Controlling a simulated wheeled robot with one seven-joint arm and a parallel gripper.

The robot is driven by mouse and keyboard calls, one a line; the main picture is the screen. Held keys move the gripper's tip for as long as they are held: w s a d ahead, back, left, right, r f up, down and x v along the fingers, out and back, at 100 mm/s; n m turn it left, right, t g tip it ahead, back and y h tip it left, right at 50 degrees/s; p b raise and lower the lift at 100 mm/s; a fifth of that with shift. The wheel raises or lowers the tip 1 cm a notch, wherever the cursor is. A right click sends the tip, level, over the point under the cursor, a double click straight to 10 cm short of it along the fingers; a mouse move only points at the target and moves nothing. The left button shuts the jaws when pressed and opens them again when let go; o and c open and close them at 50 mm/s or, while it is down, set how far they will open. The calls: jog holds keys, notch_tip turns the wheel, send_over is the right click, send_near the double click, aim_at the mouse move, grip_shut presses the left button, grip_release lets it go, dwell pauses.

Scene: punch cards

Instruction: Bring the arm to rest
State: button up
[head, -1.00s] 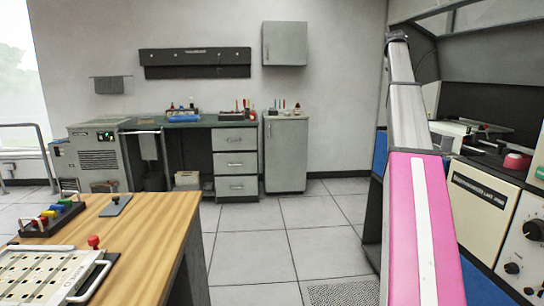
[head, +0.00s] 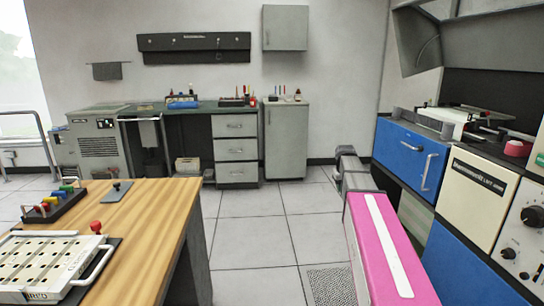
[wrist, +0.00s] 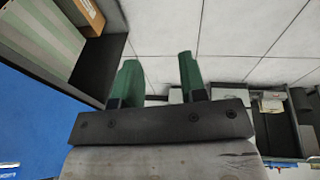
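My arm shows in the head view as a pink link with a white stripe and grey joints beyond it. It reaches low over the floor between the wooden table and the blue-fronted machine. My gripper (wrist: 158,68) shows in the wrist view, with its two green fingers apart and nothing between them. I cannot make it out in the head view, where the arm's own links hide its end.
The blue-fronted machine (head: 411,155) stands close on the right. The wooden table (head: 165,215) is at left, bearing a punched plate (head: 45,265) and a rack with coloured knobs (head: 52,207). Tiled floor (head: 250,235) lies open between. A grey cabinet (head: 286,145) stands at the back.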

jog(key=s+a+f, duration=0.4)
jog(key=s+f, duration=0.2)
jog(key=s, duration=0.3)
jog(key=s+a+f+m+g+y, duration=0.1)
jog(key=s+a+f, duration=0.3)
jog(key=s+f, duration=0.3)
jog(key=s+a+f+g, duration=0.1)
jog(key=s+a+f, duration=0.4)
jog(key=s, duration=0.6)
notch_tip(320, 180, down, 2)
jog(key=shift+s+f, duration=0.1)
jog(key=shift+s, duration=0.15)
